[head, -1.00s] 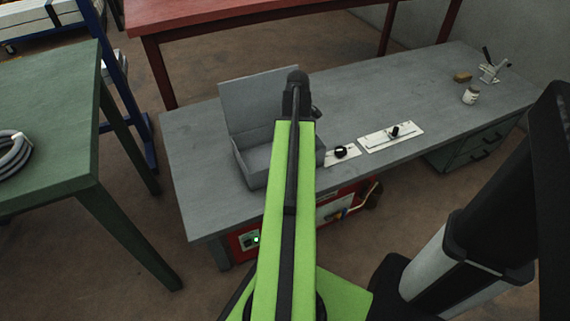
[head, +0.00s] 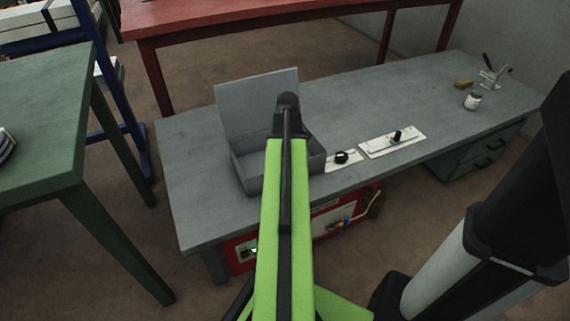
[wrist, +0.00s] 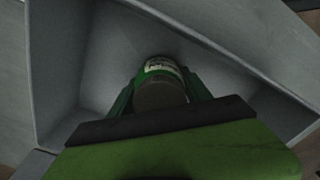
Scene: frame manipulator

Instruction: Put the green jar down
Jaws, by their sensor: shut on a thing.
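The green jar (wrist: 158,66) shows in the wrist view between the two fingers of my gripper (wrist: 160,88), with a pale label and a dark round end facing the camera. My gripper is shut on it. Around and behind the jar are the inner walls of the open grey box (wrist: 62,70). I cannot tell whether the jar touches the box floor. In the head view the box (head: 250,180) stands on the grey workbench with its lid up, and my arm hides the jar and the fingers.
The grey workbench (head: 200,200) also bears two white panels with black knobs (head: 392,142), a small white jar (head: 472,100), a tan block (head: 463,84) and a metal clamp (head: 492,76). A green table (head: 40,150) stands at left, a red table (head: 270,22) behind.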

